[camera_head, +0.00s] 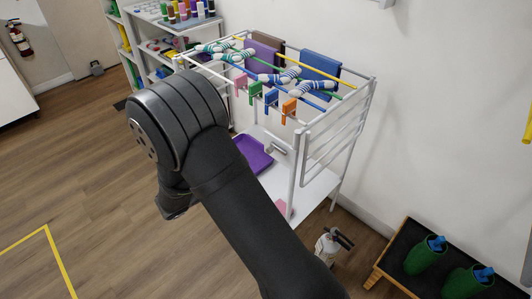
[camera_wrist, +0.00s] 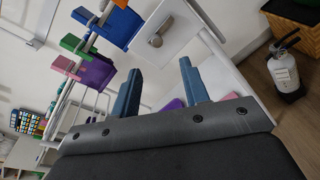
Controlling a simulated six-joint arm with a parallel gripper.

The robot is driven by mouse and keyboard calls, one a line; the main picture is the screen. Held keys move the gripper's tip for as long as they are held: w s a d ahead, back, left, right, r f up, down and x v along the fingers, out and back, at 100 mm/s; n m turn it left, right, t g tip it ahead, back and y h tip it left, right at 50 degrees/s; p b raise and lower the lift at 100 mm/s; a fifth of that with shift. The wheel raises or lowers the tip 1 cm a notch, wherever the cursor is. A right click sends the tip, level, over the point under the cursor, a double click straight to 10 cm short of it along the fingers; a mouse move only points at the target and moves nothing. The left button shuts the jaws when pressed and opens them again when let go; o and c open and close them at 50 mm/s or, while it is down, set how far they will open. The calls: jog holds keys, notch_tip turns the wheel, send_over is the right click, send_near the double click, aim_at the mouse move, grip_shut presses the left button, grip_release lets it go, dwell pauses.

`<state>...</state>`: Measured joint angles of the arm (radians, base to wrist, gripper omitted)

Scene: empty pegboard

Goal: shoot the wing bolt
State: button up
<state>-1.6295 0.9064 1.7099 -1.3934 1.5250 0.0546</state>
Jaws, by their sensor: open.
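A small silvery metal fitting (camera_wrist: 157,36) sits on a white panel (camera_wrist: 178,28) at the top of the wrist view. It looks like the wing bolt, but its wing and sliding bar are not clear. In the head view a small grey fitting (camera_head: 277,148) shows low inside the white rack, and I cannot tell its details. My gripper (camera_wrist: 160,64) is open and empty, its two blue-grey fingers spread apart. The fitting lies beyond the fingertips and appears apart from them. In the head view my arm hides the gripper's fingers.
The white drying rack (camera_head: 366,104) holds socks, cloths and coloured clips. A purple tray (camera_head: 252,154) lies on its lower shelf. A white extinguisher-like bottle (camera_head: 327,246) stands at its right foot. Floor at left is clear.

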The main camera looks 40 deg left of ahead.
aim_at(268, 152)
jog(key=s+f+n+t+y, duration=0.1)
jog(key=s+f+n, duration=0.1)
jog(key=s+n, duration=0.3)
jog(key=w, duration=1.7)
jog(key=shift+w, duration=0.2)
jog(key=shift+c, duration=0.3)
